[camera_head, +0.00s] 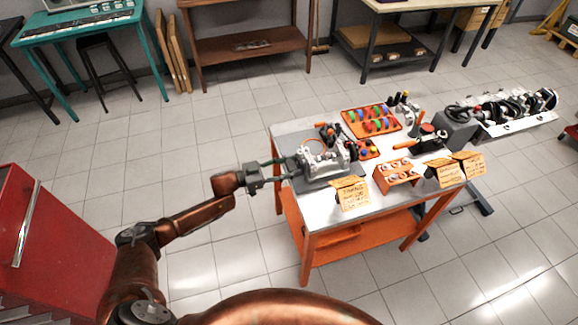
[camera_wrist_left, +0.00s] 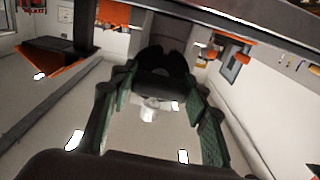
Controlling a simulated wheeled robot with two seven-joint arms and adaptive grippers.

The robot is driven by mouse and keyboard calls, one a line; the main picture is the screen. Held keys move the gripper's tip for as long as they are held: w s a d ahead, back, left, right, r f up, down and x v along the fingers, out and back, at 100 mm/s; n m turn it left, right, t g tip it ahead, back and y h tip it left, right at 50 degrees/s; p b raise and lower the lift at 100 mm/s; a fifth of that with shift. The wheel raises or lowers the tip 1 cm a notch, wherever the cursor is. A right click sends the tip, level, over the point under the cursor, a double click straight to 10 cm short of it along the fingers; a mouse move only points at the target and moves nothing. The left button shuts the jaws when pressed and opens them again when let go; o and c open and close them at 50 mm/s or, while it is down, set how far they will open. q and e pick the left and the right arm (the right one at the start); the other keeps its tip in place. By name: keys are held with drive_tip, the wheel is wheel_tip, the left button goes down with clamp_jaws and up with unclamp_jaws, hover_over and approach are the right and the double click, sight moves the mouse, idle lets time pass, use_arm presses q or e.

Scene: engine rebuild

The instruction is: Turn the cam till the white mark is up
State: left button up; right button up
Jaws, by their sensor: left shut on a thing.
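The grey metal engine assembly (camera_head: 326,160) sits on a dark mat at the left part of the orange-legged workbench. My left gripper (camera_head: 290,166) reaches in from the left, its two fingers at the left end of that assembly. In the left wrist view, the fingers of my left gripper (camera_wrist_left: 165,82) are around a dark, rounded part (camera_wrist_left: 166,62), which looks like the end of the cam. The gripper is shut on it. I cannot make out a white mark in either view. My right gripper is not in view.
On the workbench (camera_head: 285,128) are an orange tray of colored parts (camera_head: 372,120), an orange box (camera_head: 395,176) and a note card (camera_head: 350,194) near the front edge. A larger engine on a stand (camera_head: 505,110) is at the right. Tiled floor lies clear left of the bench.

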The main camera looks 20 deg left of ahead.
use_arm(q)
drive_tip(key=shift+d+r, duration=0.25)
drive_tip(key=shift+d, duration=0.05)
drive_tip(key=o, duration=1.2)
drive_tip(key=shift+c, duration=0.2)
drive_tip(key=shift+a+f, duration=0.2)
drive_tip(key=shift+s+a, duration=0.1)
drive_tip(key=shift+a, duration=0.1)
drive_tip(key=v, duration=1.1)
drive_tip(key=shift+s+a, duration=0.15)
drive_tip(key=shift+s, duration=0.05)
